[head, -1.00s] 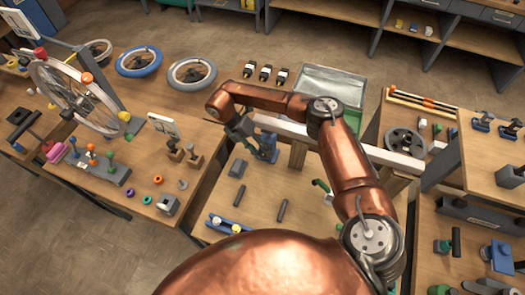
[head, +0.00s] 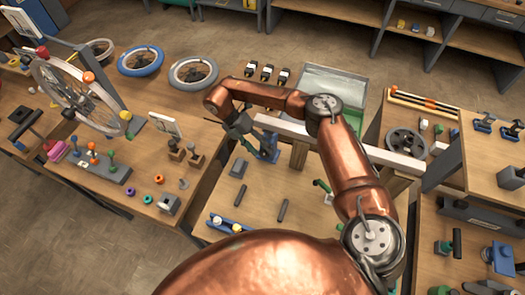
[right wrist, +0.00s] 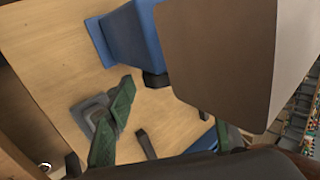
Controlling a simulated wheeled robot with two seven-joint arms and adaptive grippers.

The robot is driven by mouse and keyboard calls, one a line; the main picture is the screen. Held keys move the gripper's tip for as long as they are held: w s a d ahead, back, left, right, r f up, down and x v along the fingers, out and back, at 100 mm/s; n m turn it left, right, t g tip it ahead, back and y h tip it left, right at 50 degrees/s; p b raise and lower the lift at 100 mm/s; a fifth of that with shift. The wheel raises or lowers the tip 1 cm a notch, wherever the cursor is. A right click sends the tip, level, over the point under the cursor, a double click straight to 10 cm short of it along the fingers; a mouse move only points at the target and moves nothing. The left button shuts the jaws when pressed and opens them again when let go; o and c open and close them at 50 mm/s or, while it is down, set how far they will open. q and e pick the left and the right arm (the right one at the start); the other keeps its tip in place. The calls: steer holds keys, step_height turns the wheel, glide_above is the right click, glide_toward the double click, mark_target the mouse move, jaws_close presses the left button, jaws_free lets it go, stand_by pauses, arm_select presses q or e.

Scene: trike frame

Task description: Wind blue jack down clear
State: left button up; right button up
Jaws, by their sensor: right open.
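The blue jack (head: 268,152) stands on the middle table under the left end of a pale beam (head: 340,145). In the right wrist view its blue body (right wrist: 130,35) shows at the top, with a dark stub at its lower end. My right gripper (head: 240,134) is just left of the jack. In the right wrist view the green finger pads of this gripper (right wrist: 168,130) are spread apart with nothing held between them. I cannot tell if a finger touches the jack. My left gripper is not in view.
A large brownish block face (right wrist: 220,60) fills the upper right of the wrist view, close to the gripper. A grey block (head: 238,168) and dark bars (head: 282,210) lie on the table in front of the jack. A grey bin (head: 335,82) stands behind.

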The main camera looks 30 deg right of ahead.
steer(key=v, duration=1)
steer(key=shift+w, duration=0.15)
steer(key=shift+a+r, duration=0.1)
steer(key=shift+r, duration=0.1)
